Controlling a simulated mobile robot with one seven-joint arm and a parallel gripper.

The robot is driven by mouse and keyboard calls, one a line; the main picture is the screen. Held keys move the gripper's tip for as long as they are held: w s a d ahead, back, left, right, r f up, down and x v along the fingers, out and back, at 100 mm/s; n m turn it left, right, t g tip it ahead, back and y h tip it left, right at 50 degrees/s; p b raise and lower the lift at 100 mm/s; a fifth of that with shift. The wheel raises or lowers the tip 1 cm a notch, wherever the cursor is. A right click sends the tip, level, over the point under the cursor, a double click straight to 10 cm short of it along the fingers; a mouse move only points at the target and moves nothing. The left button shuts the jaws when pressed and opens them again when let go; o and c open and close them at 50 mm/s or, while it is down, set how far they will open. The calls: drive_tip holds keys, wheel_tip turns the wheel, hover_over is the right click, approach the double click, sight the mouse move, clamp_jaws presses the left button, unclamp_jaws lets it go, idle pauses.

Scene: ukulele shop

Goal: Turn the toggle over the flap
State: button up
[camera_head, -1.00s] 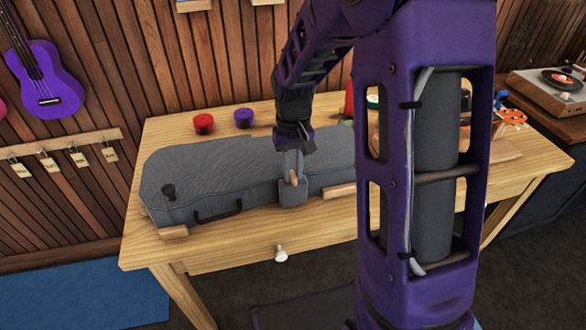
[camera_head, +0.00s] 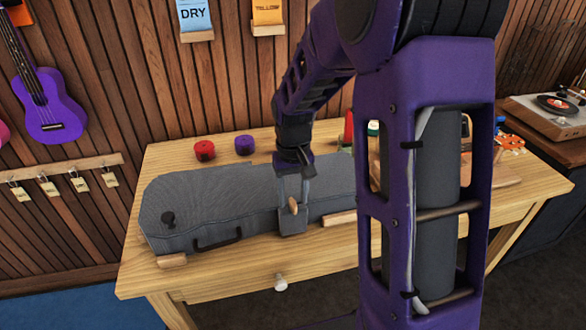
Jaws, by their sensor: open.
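A grey ukulele case (camera_head: 215,205) lies on the wooden table, its dark handle (camera_head: 217,241) on the front side. A grey flap (camera_head: 292,221) hangs down over the case's front edge. A small tan wooden toggle (camera_head: 293,205) sits at the flap, upright or slightly tilted. My gripper (camera_head: 292,197) points down at the case's front edge, its fingers on either side of the toggle and open. Whether a finger touches the toggle is too small to tell.
Wooden blocks (camera_head: 172,261) sit along the case's front. A red tin (camera_head: 204,150) and a purple tin (camera_head: 245,145) stand behind it. My arm hides much of the table's right part. The tabletop's front strip (camera_head: 225,275) is mostly clear.

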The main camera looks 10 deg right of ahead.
sight(293, 202)
wheel_tip(293, 202, up, 17)
drive_tip(key=p, duration=0.2)
drive_tip(key=shift+f, duration=0.2)
